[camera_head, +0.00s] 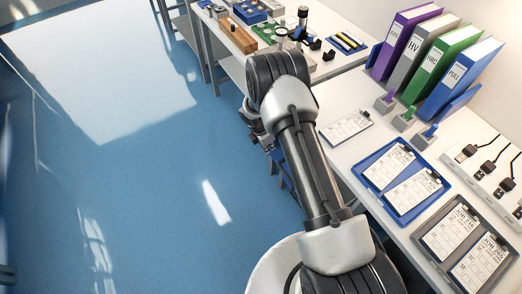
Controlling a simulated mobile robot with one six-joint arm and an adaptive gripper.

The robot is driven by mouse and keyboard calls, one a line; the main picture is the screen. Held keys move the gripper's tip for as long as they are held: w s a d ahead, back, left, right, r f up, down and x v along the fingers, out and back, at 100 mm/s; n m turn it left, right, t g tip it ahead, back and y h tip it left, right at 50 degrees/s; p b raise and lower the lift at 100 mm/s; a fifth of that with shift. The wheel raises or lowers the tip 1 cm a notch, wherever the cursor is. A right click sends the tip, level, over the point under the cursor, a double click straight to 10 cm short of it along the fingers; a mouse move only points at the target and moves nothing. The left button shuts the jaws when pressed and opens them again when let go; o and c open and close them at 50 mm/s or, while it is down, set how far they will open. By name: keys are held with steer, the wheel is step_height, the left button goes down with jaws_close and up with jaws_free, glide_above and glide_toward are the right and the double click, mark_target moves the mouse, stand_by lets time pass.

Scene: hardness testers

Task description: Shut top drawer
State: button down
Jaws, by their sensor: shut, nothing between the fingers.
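My arm crosses the middle of the view and folds down at its elbow. My gripper (265,140) shows only in small part, low beside the elbow and left of the bench edge; it is shut and empty, and its fingertips are mostly hidden by my arm. A blue piece (284,176) shows below the bench edge, close to my gripper and largely covered by my arm. It may belong to a drawer unit, but I cannot tell. No drawer front or handle is clear, and I cannot see how far the top drawer is open or whether my gripper touches it.
The white bench (345,150) runs along the right. It carries a clipboard (346,127), a blue tray (365,183), a grey tray (428,250) and several binders (448,63). A farther table holds a wooden block (237,36) and small tools. The blue floor (150,190) at left is clear.

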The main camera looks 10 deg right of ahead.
steer(key=w+d, duration=0.3)
steer(key=d, duration=0.7)
steer(key=shift+w+d+b, duration=0.15)
steer(key=shift+b, duration=0.3)
